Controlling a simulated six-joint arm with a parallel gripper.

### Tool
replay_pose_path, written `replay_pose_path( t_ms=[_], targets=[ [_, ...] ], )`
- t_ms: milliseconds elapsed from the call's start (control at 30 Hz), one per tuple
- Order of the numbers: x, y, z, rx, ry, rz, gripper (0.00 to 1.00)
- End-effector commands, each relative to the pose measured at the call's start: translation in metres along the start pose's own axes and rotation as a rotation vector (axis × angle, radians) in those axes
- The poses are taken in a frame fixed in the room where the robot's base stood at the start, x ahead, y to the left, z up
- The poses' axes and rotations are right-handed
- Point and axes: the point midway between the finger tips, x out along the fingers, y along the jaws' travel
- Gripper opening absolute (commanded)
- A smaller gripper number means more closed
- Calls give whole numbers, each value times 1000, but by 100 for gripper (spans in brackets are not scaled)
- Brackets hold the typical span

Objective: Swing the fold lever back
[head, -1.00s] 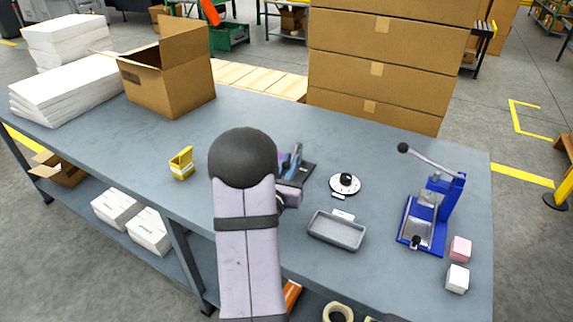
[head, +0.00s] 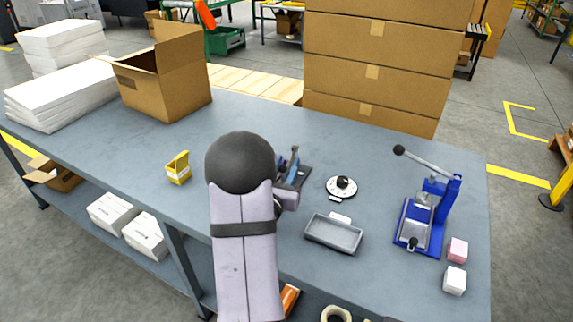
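A blue press (head: 436,205) stands at the right, with a grey lever arm (head: 425,163) ending in a black ball, raised and pointing up to the left.
A grey tray (head: 334,246) and a round dial (head: 342,187) lie between the device and the press. Pink (head: 457,250) and white (head: 454,281) blocks sit right of the press. A yellow holder (head: 178,168) stands left of my arm. An open carton (head: 165,88) stands further back.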

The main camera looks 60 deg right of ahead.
Motion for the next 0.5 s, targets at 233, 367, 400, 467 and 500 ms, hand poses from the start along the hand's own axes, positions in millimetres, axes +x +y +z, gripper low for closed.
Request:
replay_pose_path(
  t_ms=[233,367,400,467,500],
  targets=[
    [-28,1,-1,1,-1,3,30],
    [-47,1,0,0,-3,4,30],
    [-51,1,3,-1,1,3,30],
    [-56,1,3,-1,2,1,30],
    [-59,1,4,0,0,1,30]
  ],
)
